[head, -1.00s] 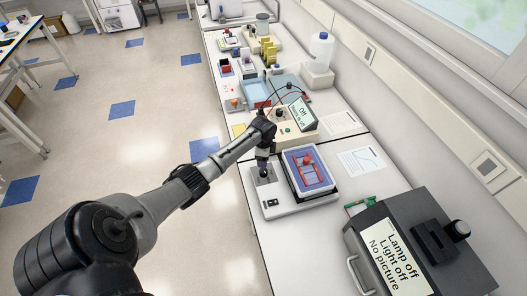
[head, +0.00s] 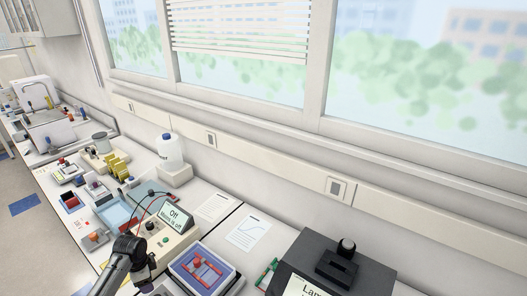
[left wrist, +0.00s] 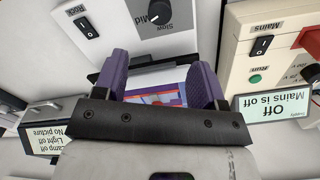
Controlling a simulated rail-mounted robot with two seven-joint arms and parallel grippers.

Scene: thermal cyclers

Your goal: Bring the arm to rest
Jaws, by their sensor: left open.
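My left gripper (left wrist: 160,82) shows in the left wrist view with two purple fingers apart and nothing held between them. Beyond the fingers lies a blue tray with a red frame (left wrist: 165,98), partly hidden by the gripper. In the head view my left arm comes in at the bottom, and its gripper (head: 144,284) is beside the left of the blue tray with the red frame (head: 200,268). The fingertips are too small and cut off there to make out. My right gripper is in neither view.
A cream power box (head: 165,245) with a display reading "Off, Mains is off" stands close behind the gripper. A dark grey box (head: 330,268) is at right. A white unit with a knob and switch (left wrist: 120,25) is near the fingers. Papers (head: 248,232) lie by the wall.

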